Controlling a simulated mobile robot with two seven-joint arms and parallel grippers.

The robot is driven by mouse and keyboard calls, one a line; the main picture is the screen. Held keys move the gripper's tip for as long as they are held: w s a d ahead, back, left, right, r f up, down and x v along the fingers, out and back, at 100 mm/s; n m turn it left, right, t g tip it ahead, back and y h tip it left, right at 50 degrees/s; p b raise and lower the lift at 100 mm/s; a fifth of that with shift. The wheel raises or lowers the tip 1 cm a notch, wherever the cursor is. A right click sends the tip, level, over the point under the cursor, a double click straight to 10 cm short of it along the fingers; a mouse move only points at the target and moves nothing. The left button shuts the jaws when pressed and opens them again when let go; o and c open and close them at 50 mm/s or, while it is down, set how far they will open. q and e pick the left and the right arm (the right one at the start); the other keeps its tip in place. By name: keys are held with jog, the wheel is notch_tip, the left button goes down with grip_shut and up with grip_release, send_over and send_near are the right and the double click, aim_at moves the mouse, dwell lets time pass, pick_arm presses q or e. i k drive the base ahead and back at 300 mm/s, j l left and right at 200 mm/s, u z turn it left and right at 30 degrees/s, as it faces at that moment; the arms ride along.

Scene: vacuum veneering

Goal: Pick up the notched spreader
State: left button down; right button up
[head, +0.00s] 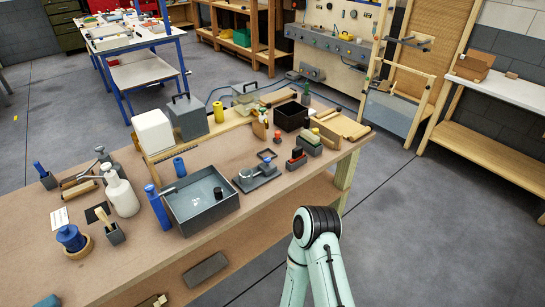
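I cannot pick out the notched spreader with certainty at this size. A wooden-handled tool (103,216) stands in a small dark grey holder (115,235) at the left of the workbench (190,255). A blue-handled tool (39,169) stands in another grey holder (49,181) further left. I cannot see a notched edge on either. A pale green arm link of mine with a black joint shows at the bottom right of centre, off the bench. Neither gripper is in view.
A white bottle (121,194), a blue bottle (157,207) and a grey open tray (212,205) crowd the bench's left and middle. A white box (153,132) and a black bin (291,115) stand behind.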

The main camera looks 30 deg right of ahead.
aim_at(297, 154)
jog(key=l+u, duration=0.2)
jog(key=u, duration=0.25)
jog(key=l+u, duration=0.2)
jog(key=u, duration=0.25)
jog(key=l+u, duration=0.2)
jog(key=u, duration=0.25)
jog(key=k+l+u, duration=0.55)
jog(key=l+u, duration=0.2)
jog(key=l, duration=0.15)
jog(key=k+l+u, duration=0.35)
jog(key=k+l, duration=0.4)
